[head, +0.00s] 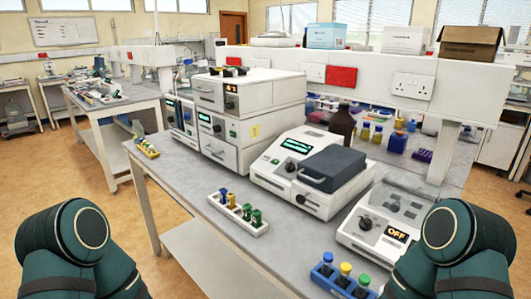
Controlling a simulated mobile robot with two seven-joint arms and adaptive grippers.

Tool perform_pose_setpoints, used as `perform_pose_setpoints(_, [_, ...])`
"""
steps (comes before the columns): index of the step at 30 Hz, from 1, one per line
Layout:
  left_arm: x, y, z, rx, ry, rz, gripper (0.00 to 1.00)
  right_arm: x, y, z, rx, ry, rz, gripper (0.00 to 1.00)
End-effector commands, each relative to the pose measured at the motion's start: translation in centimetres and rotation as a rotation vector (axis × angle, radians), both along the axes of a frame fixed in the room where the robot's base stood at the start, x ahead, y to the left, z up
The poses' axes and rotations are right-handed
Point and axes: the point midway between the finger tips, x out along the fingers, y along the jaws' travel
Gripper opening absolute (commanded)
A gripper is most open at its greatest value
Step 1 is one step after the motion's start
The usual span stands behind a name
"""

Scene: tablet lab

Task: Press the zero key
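No key marked zero can be read at this distance. A wide grey and white instrument (273,178) with a lit green display, a knob and a dark handled block stands mid-bench. To its right is a white device (358,243) with a knob and an OFF label. Stacked white units (232,150) with small green displays stand further left. Small buttons on these fronts are too small to tell apart. Both of my dark green arms show at the lower corners, short of the bench, but neither gripper is in view.
The grey bench (175,168) has free room along its front left edge. A white rack (252,228) of small tubes and a blue rack (327,283) of capped vials stand near the front edge. A brown bottle (343,122) stands behind the instrument. Open floor (60,170) lies left.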

Motion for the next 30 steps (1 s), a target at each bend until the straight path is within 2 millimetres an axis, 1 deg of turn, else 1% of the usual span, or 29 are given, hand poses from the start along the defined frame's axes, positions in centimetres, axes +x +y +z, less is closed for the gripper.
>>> perform_pose_setpoints(15, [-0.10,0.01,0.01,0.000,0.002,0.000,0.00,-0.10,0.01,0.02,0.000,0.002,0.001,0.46])
perform_pose_setpoints(17, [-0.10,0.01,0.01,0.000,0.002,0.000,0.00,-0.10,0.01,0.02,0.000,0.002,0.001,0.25])
perform_pose_setpoints(18, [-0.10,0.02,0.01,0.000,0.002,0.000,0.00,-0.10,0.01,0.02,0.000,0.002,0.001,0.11])
perform_pose_setpoints(19, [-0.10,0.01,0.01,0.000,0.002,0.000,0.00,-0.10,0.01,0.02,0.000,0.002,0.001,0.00])
perform_pose_setpoints(30, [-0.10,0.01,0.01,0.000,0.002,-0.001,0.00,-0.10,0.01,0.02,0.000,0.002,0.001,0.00])
